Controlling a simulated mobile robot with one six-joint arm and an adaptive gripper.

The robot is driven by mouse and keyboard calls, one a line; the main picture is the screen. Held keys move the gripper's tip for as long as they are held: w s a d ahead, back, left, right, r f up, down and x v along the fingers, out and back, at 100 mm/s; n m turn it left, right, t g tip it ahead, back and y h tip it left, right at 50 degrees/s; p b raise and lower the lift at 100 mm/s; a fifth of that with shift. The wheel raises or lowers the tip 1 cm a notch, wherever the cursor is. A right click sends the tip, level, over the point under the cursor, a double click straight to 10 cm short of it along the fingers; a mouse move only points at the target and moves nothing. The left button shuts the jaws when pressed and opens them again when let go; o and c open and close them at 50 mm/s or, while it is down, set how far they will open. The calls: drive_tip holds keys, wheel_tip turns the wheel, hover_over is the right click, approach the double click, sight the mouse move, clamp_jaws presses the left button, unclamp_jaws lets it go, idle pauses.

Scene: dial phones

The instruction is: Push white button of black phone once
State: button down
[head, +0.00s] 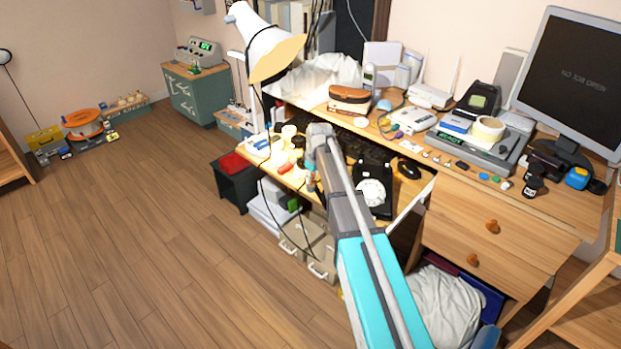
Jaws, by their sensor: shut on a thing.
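The black phone (374,170) with a round white dial (372,191) stands on the lower desk surface, just right of my forearm. Its white button is too small or hidden to make out. My gripper (311,183) hangs down from the wrist, left of the phone and apart from it in the picture, over the front of the desk. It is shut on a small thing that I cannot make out. My forearm crosses in front of the desk and covers part of the area beside the phone.
A white lamp (268,45) leans over the desk's left side. A dark keyboard (365,150) lies behind the phone and a black mouse (408,168) to its right. Small clutter fills the desk's left part. The wooden floor (150,250) at left is clear.

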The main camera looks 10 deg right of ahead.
drive_tip(key=c, duration=0.5)
unclamp_jaws()
drive_tip(key=shift+c, duration=0.2)
drive_tip(key=shift+r, duration=0.1)
